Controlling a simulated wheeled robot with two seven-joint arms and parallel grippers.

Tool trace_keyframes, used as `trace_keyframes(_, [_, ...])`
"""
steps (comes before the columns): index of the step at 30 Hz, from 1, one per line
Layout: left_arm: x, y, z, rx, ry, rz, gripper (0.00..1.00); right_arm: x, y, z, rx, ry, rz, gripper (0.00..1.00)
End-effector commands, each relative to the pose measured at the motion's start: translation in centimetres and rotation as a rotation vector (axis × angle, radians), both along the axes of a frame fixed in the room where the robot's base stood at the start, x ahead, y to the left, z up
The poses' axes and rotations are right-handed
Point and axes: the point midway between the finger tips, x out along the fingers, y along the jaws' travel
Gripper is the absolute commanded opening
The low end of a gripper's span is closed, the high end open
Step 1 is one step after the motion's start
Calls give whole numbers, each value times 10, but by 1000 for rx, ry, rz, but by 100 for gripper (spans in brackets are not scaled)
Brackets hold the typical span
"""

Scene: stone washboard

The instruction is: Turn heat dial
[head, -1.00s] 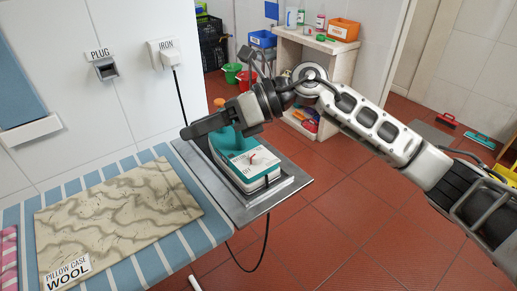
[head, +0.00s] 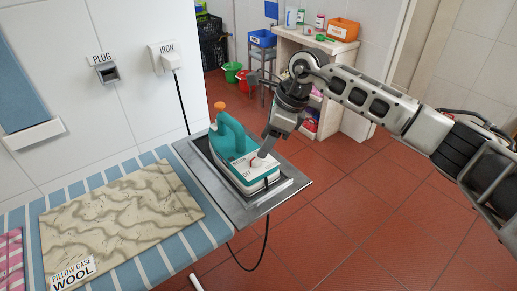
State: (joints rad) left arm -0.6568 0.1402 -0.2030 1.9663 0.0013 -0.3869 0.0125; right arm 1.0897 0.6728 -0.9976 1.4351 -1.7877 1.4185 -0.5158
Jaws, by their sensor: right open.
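A teal and white iron (head: 229,138) stands on a grey metal rest (head: 240,212) at the end of the ironing board. Its heat dial (head: 253,162), with a red mark, is on the white heel panel facing me. My right gripper (head: 263,154) points down at the dial from the upper right, its fingertips beside or at it. I cannot tell whether they touch. The jaws are open. My left gripper is not in view.
A folded pillow case labelled wool (head: 120,215) lies on the striped board (head: 160,265). The iron's cord (head: 182,105) runs from the wall socket (head: 165,57) behind. A shelf with bottles (head: 300,35) stands at the back. Red tiled floor is clear at right.

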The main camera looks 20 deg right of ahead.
Motion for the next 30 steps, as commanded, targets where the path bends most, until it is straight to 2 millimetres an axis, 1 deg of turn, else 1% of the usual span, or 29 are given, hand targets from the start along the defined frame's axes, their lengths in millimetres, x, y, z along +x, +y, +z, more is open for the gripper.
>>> trace_keyframes(3, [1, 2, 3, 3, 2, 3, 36, 3, 9, -20, 3, 4, 0, 51])
trace_keyframes(9, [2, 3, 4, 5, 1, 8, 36, 7, 16, -42, 1, 2, 0, 51])
trace_keyframes(14, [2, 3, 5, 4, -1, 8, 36, 9, 18, -48, 1, 0, -1, 51])
trace_keyframes(20, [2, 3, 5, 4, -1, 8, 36, 9, 18, -48, 2, -1, -1, 51])
trace_keyframes(21, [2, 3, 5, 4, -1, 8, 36, 9, 18, -48, 2, -1, -1, 48])
trace_keyframes(23, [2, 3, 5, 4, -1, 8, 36, 9, 18, -48, 2, -1, -1, 31])
trace_keyframes(24, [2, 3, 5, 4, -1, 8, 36, 9, 18, -48, 2, -1, 0, 20])
trace_keyframes(25, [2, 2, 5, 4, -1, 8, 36, 9, 18, -48, 2, -1, -1, 12])
trace_keyframes(26, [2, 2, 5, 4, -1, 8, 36, 9, 18, -48, 2, -1, 0, 6])
trace_keyframes(30, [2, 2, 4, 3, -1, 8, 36, 9, 18, -48, 2, 0, -2, 6])
